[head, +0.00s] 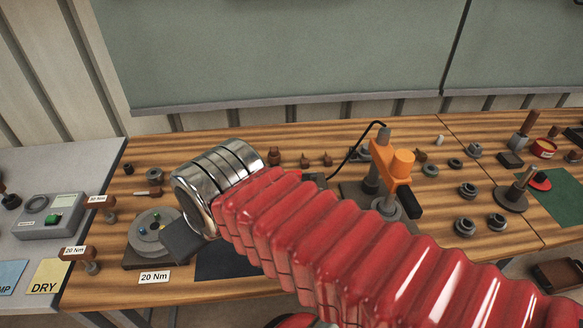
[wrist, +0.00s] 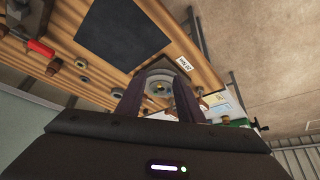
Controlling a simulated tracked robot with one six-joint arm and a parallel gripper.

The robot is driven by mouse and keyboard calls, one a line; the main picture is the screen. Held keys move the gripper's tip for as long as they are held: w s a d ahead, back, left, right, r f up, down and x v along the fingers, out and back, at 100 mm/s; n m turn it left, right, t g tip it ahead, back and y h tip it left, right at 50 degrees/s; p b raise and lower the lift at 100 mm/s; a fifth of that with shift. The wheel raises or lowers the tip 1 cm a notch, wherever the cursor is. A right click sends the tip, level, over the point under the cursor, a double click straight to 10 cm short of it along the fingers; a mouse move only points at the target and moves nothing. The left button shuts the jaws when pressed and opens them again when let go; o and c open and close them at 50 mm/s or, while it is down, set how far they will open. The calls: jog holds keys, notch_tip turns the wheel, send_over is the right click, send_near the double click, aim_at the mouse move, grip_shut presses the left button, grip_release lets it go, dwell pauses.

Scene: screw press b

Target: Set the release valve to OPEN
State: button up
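I cannot pick out a release valve or an OPEN mark in either view. A grey round fixture (head: 155,232) with small green and blue parts sits on a dark base at the left of the bench. It also shows in the wrist view (wrist: 160,86), between and beyond my fingers. My gripper (head: 185,240) is a dark block at the fixture's right edge in the head view, partly covering it. In the wrist view, my gripper (wrist: 159,98) has its two dark fingers apart with nothing held between them. Whether they touch the fixture is unclear.
A "20 Nm" label (head: 154,277) lies before the fixture. A dark mat (head: 225,262) is to its right. An orange-headed stand (head: 392,165) and several small grey and brown parts stand farther right. A grey meter box (head: 52,215) is at left. My red arm hides the bench's front middle.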

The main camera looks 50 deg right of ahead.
jog(key=shift+o, duration=0.4)
jog(key=shift+w+d+r+m, duration=0.15)
jog(key=shift+w+d+m, duration=0.1)
jog(key=shift+m, duration=0.05)
jog(key=m+g+y, duration=0.3)
jog(key=m+y, duration=0.1)
jog(key=m, duration=2.1)
send_over(292, 173)
jog(key=s+d, duration=0.3)
jog(key=d, duration=0.1)
jog(key=shift+s+d, duration=0.1)
jog(key=shift+s, duration=0.05)
jog(key=shift+f, duration=0.25)
jog(key=x, duration=1.3)
jog(key=shift+w+d+f, duration=0.15)
jog(key=shift+w+f, duration=0.1)
jog(key=shift+f, duration=0.1)
